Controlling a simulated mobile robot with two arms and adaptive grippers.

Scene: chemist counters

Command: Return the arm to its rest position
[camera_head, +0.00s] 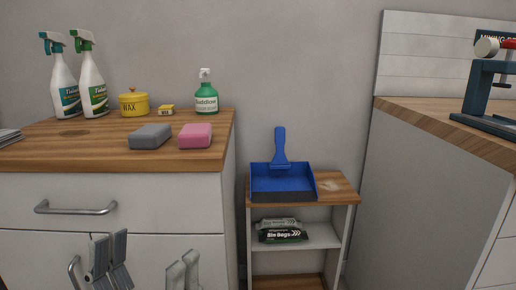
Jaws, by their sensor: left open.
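My left gripper (148,252) shows at the bottom left, in front of the white drawer cabinet (130,204). Its grey fingers stand apart and point upward, with nothing between them. It is below the upper drawer's handle (75,209). The rest of my left arm is below the picture. My right gripper is out of view.
A blue dustpan (283,180) sits on the low shelf (335,190); another counter (440,120) is right.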

